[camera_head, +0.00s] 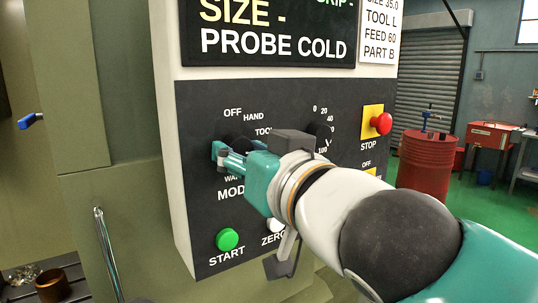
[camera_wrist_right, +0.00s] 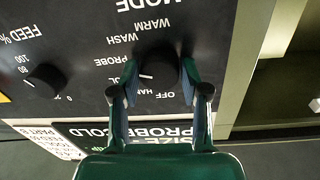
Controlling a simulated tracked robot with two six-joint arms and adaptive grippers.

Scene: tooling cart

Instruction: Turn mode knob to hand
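The black mode knob (camera_wrist_right: 160,66) sits on the dark control panel (camera_head: 205,120), with OFF, HAND, TOOL, PROBE, WASH and WARM labels around it. The HAND label (camera_head: 253,117) is above it to the right in the head view. My right gripper (camera_wrist_right: 159,75) has one finger on each side of the knob; a contact with it is not clear. In the head view my right gripper (camera_head: 231,155) covers much of the knob and some labels. My left gripper is not in view.
A feed knob (camera_head: 322,133) is right of the mode knob, partly behind my wrist. A red stop button (camera_head: 381,123) stands out at the panel's right. A green start button (camera_head: 228,239) and a white zero button (camera_head: 274,225) are below.

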